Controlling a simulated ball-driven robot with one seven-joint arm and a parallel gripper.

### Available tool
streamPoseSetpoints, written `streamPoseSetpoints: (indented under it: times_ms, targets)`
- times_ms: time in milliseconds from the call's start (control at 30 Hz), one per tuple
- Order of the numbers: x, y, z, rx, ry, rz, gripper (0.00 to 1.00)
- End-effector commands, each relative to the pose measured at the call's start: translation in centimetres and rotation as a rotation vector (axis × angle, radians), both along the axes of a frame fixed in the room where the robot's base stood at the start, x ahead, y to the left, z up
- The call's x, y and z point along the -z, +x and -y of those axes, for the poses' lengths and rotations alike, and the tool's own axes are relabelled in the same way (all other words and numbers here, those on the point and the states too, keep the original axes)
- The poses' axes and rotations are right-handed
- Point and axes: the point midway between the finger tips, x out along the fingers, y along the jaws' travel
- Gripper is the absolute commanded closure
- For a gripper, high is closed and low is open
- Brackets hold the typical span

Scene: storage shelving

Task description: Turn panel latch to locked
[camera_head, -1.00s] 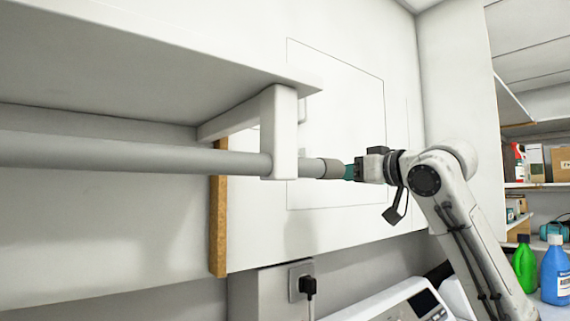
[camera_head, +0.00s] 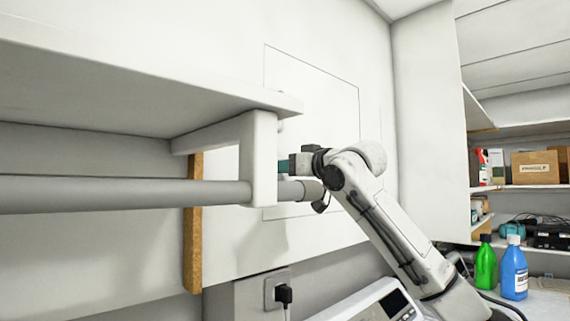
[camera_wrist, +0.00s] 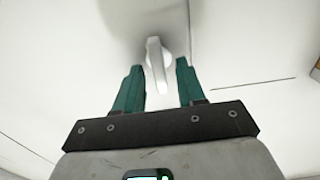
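The panel (camera_head: 325,95) is a thin rectangular outline on the white wall, partly hidden by the shelf bracket. The panel latch (camera_wrist: 155,62) is a pale lever on a round base in the wrist view. Its lever hangs down with a slight tilt. My gripper (camera_wrist: 159,70) is open, with one teal finger to each side of the lever and visible space between. I cannot tell how deep the fingers reach around it. In the head view my gripper (camera_head: 283,167) points left beside the bracket; its fingertips and the latch are largely hidden there.
A white shelf (camera_head: 120,85) with a bracket (camera_head: 262,150) and a grey rod (camera_head: 120,193) stands close to my gripper at left. Below are a wall socket (camera_head: 277,290) and a white appliance (camera_head: 365,303). Bottles (camera_head: 514,270) and stocked shelves are at right.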

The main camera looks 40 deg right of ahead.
Motion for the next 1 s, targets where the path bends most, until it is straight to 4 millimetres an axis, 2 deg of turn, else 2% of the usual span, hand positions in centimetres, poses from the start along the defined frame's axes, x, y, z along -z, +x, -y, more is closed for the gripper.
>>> streamPoseSetpoints:
  times_ms: [367, 767, 1000]
  targets:
    - [0.08, 0.57, -0.01, 0.001, -0.001, -0.001, 0.61]
    - [0.07, 0.55, -0.01, 0.001, 0.000, -0.001, 0.99]
    - [0.07, 0.55, -0.01, 0.000, 0.000, -0.001, 1.00]
